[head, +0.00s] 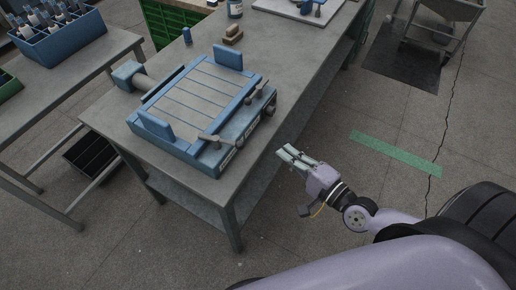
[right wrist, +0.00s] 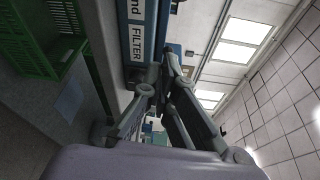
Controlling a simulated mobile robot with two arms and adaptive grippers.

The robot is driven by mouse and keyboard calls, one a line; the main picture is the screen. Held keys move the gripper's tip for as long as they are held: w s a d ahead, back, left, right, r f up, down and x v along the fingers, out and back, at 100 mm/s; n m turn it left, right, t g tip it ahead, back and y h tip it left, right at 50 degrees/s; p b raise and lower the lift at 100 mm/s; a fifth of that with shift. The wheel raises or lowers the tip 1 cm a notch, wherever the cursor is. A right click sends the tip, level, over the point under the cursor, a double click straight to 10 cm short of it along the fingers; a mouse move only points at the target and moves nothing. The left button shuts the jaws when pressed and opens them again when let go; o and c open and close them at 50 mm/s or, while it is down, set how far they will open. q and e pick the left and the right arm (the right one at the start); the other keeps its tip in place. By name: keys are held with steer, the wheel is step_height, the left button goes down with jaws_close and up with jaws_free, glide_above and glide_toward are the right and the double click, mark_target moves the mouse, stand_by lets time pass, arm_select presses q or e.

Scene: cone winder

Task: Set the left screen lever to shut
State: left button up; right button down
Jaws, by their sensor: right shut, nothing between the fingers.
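A blue machine (head: 190,108) with a slatted grey top sits on the workbench. On its front edge, the left lever (head: 212,138) is a grey handle lying roughly along the edge. Another grey lever (head: 256,93) is farther right on the same edge. Which setting either has cannot be read in the head view. My right gripper (head: 290,153) is shut and empty, in front of the bench edge and apart from both levers. In the right wrist view, its fingers (right wrist: 160,78) are together near a panel labelled "FILTER" (right wrist: 136,42). My left gripper is out of view.
The workbench (head: 300,55) bears a bottle (head: 235,8) and small brown blocks (head: 233,33) behind the machine. A side table at left holds a blue crate (head: 62,43).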

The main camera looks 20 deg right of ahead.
steer(key=shift+m, duration=0.3)
steer(key=p+x, duration=0.2)
steer(key=x, duration=0.8)
steer(key=shift+w+r, duration=0.15)
steer(key=shift+w, duration=0.1)
steer(key=s+a+p, duration=0.2)
steer(key=shift+s+a+r, duration=0.3)
steer(key=shift+s+a, duration=0.2)
steer(key=shift+s, duration=0.05)
steer(key=shift+f, duration=0.1)
steer(key=shift+w, duration=0.1)
